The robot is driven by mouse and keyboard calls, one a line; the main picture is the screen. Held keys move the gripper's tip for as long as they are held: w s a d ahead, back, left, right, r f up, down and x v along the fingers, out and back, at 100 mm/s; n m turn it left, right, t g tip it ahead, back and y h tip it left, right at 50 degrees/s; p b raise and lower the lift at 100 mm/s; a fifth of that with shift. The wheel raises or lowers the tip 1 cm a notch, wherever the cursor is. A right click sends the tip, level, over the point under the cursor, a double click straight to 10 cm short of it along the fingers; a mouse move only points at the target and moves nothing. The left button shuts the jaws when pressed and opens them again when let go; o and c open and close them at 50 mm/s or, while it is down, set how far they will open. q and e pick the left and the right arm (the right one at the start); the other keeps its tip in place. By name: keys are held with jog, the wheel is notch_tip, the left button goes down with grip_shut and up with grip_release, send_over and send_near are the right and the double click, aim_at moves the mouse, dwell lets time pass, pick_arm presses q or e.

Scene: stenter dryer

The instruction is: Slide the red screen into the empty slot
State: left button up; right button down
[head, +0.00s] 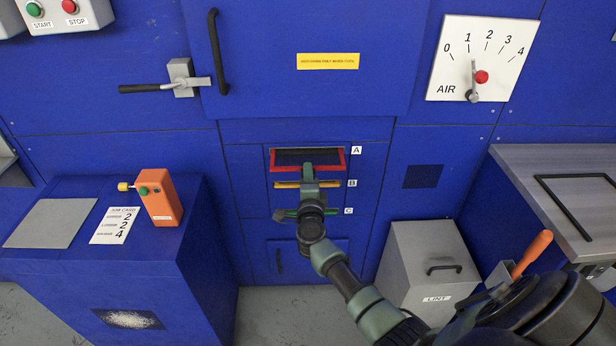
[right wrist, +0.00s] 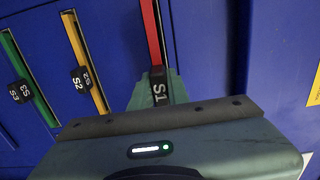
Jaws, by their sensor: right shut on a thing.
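The red screen (head: 334,169) shows at the slot labelled A (head: 356,150), its red front edge standing out below a dark opening. I cannot tell how deep it sits. In the right wrist view the red screen (right wrist: 151,30) has a black tab marked S1 (right wrist: 158,88). My right gripper (head: 308,175) is shut on that tab, and its fingers (right wrist: 158,96) hide part of it. The yellow screen (head: 290,184) sits at slot B, and the green screen (head: 330,211) at slot C is partly hidden by my arm. My left gripper is not in view.
An orange control box (head: 160,197) stands on a blue cabinet at the left. A grey LINT bin (head: 425,262) stands on the floor at the right, beside a bench (head: 570,165). A door handle (head: 217,52) and latch (head: 184,78) are above the slots.

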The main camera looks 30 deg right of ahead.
aim_at(307, 157)
jog(key=shift+b+x, duration=0.85)
jog(key=shift+x, duration=1.6)
jog(key=shift+b+x, duration=0.85)
jog(key=shift+x, duration=0.8)
jog(key=c, duration=1.3)
grip_release()
jog(key=shift+s+r, duration=0.1)
jog(key=shift+r, duration=0.1)
jog(key=shift+f, duration=0.2)
jog(key=shift+s+a+p, duration=0.25)
jog(key=shift+p, duration=0.05)
jog(key=p+v, duration=0.2)
jog(key=v, duration=0.5)
